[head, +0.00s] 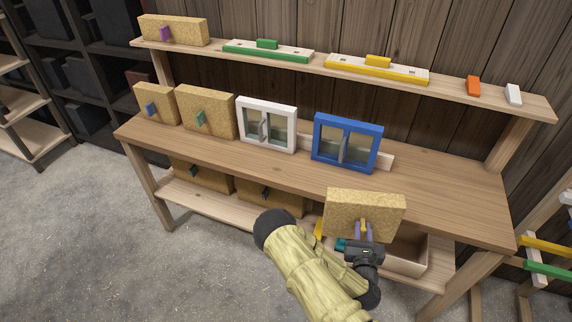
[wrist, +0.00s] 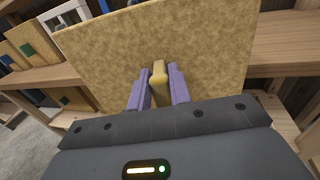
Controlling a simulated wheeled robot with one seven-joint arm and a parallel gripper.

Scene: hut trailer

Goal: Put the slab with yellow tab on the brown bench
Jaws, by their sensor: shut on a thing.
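The slab with yellow tab (head: 348,206) is a tan, speckled board held upright in front of the bench's front edge, at the right. My gripper (head: 363,230) is shut on its yellow tab. In the wrist view, the slab (wrist: 190,40) fills the upper middle and my purple fingers (wrist: 158,88) sit on both sides of the yellow tab. The brown bench (head: 440,196) has a wooden top behind the slab. The slab hides part of the bench's front edge.
On the bench stand a blue-tab slab (head: 156,102), a green-tab slab (head: 208,112), a white window frame (head: 267,125) and a blue window frame (head: 347,142). The bench top's right part is clear. An open box (head: 408,262) sits on the lower shelf. An upper shelf (head: 320,66) overhangs the back.

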